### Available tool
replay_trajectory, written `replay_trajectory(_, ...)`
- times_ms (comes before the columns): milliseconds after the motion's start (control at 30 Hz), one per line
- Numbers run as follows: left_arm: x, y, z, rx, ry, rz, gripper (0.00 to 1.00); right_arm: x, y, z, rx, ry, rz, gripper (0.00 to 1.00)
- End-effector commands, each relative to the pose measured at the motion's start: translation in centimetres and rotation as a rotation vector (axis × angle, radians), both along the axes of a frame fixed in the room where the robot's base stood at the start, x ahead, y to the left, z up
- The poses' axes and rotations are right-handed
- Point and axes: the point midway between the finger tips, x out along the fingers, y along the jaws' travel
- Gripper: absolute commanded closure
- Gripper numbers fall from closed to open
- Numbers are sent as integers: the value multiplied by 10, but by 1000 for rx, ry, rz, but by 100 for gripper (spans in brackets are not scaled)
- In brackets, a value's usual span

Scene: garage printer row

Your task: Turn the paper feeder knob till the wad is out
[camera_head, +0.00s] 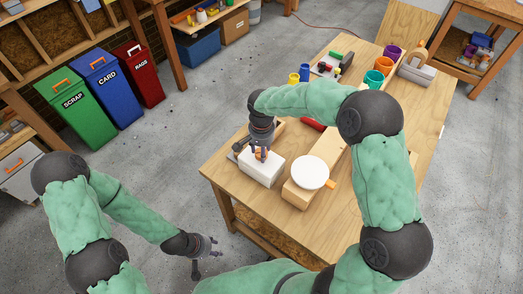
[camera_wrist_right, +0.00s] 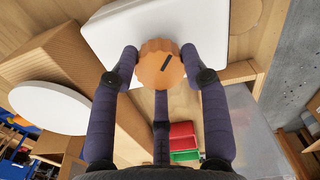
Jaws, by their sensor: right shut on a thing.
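The paper feeder is a white box (camera_head: 262,172) near the left edge of the wooden table. It also fills the top of the right wrist view (camera_wrist_right: 215,25). Its orange knob (camera_wrist_right: 157,64) is round and ridged, with a dark mark slanting to the upper right. My right gripper (camera_head: 260,151) is over the box, its purple fingers closed around the knob (camera_head: 261,154). In the wrist view two fingertips touch its sides and a third finger is below it. My left gripper (camera_head: 205,247) hangs empty with spread fingers, off the table. I cannot make out a paper wad.
A white disc (camera_head: 310,173) on a wooden block stands right of the box. Behind are cups (camera_head: 374,79), a red item (camera_head: 312,124) and a grey-and-wood device (camera_head: 416,69). Green, blue and red bins (camera_head: 133,72) stand along the wall.

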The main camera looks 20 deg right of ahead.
Motion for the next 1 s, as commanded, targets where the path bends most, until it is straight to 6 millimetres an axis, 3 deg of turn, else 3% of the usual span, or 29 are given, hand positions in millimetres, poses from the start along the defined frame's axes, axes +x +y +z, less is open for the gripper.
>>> replay_trajectory(400,0,0,0,0,0,0,60,0,0,0,0,-1,-7,87)
replay_trajectory(433,0,0,0,0,0,0,60,0,0,0,0,-1,-7,45)
replay_trajectory(500,0,0,0,0,0,0,60,0,0,0,0,-1,-7,30)
replay_trajectory(833,0,0,0,0,0,0,60,0,0,1,-1,-1,-6,30)
replay_trajectory(1000,0,0,0,0,0,0,60,1,0,15,-1,-4,-6,30)
